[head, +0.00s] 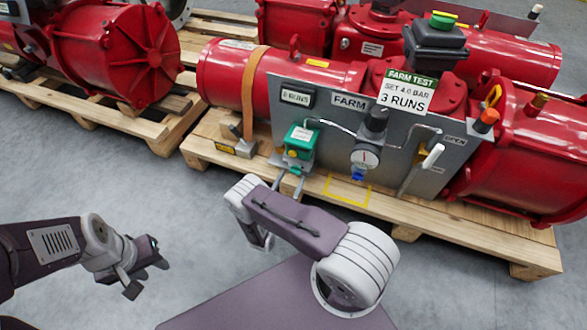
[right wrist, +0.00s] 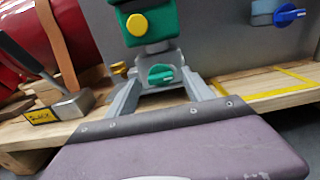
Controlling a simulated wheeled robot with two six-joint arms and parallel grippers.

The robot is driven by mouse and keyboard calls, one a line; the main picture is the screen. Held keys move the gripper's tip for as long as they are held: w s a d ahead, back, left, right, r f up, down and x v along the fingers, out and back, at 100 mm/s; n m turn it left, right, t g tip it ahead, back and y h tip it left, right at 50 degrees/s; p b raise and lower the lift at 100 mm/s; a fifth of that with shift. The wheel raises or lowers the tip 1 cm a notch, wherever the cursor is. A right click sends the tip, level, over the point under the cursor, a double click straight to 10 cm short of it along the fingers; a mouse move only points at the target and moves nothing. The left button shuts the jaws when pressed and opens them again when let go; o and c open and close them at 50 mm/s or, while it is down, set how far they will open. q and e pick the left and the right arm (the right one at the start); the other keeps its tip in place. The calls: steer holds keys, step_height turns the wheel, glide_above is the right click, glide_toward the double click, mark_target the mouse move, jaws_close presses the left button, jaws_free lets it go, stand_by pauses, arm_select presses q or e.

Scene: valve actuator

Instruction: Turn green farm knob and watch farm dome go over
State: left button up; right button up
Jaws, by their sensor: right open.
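The same green box (head: 301,140) is at the left of the grey FARM panel (head: 335,122). My right gripper (right wrist: 160,90) is open, with its fingers on either side of the knob; I cannot tell whether they touch it. It also shows below the green box in the head view (head: 288,181). A black housing with a green and yellow top (head: 442,20), perhaps the farm dome, is above the FARM TEST sign. My left gripper (head: 147,276) is open and empty, low at left.
The panel also carries a gauge (head: 365,157), a blue knob (head: 357,176) and a white-handled lever (head: 433,156). Red actuators (head: 225,80) stand on wooden pallets (head: 210,152). Grey floor is clear around my left gripper.

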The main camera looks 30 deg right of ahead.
steer(key=shift+w+d, duration=0.45)
steer(key=shift+d, duration=0.1)
jaws_close()
arm_select(q)
steer(key=shift+w+d+r, duration=0.1)
steer(key=shift+w+d, duration=0.1)
steer(key=shift+w, duration=0.3)
